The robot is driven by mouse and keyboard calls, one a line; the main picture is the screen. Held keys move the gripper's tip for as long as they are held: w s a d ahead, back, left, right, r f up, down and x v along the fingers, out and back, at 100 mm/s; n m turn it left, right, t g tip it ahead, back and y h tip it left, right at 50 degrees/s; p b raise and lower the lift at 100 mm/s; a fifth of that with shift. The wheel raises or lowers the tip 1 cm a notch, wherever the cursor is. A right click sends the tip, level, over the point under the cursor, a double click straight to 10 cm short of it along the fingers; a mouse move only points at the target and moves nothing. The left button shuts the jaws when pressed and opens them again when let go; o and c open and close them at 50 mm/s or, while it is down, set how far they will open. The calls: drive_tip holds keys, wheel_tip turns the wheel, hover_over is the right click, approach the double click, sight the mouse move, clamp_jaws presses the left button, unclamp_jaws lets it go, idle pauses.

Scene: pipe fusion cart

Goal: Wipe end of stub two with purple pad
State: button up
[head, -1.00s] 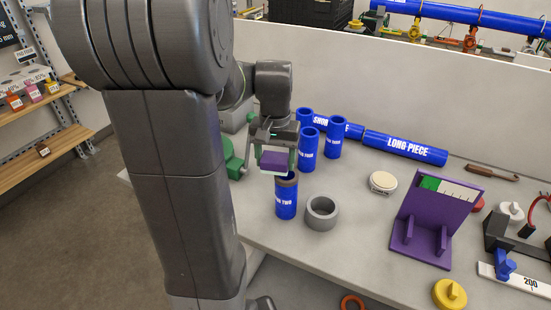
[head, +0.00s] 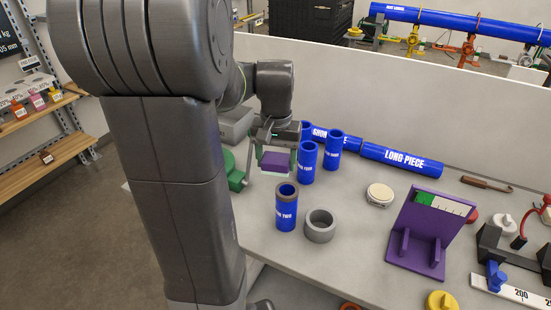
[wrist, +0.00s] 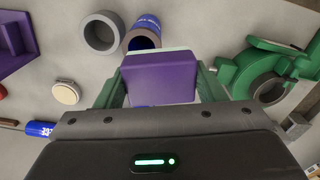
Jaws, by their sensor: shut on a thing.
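My gripper (head: 275,150) is shut on the purple pad (head: 275,163), a block with a pale lower layer. The pad also fills the middle of the wrist view (wrist: 160,78). Stub two (head: 286,212) is a blue upright pipe with a grey-brown band at its open top end. It stands on the table just below and slightly right of the pad in the head view, with a small gap between them. In the wrist view, stub two (wrist: 143,36) shows beyond the pad's edge, its open end partly hidden by the pad.
A grey ring (head: 320,226) stands close right of stub two. Other blue stubs (head: 307,162) and the long piece (head: 402,160) are behind. A green clamp-like part (wrist: 268,75) is near the gripper. A purple stand (head: 418,232) and a pale round disc (head: 380,194) are to the right.

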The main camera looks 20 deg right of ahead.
sight(288, 159)
drive_tip(key=s+d, duration=0.5)
drive_tip(key=s, duration=0.1)
idle(0.4)
idle(0.3)
drive_tip(key=w+b, duration=0.1)
drive_tip(key=w+a+f+b, duration=0.1)
drive_tip(key=w+a+b, duration=0.1)
drive_tip(key=w, duration=0.1)
drive_tip(key=shift+f+b, duration=0.15)
drive_tip(key=shift+b, duration=0.25)
drive_tip(key=shift+w+a, duration=0.25)
drive_tip(key=shift+f+b, duration=2.4)
drive_tip(key=shift+f, duration=0.4)
drive_tip(key=shift+s+d, duration=0.1)
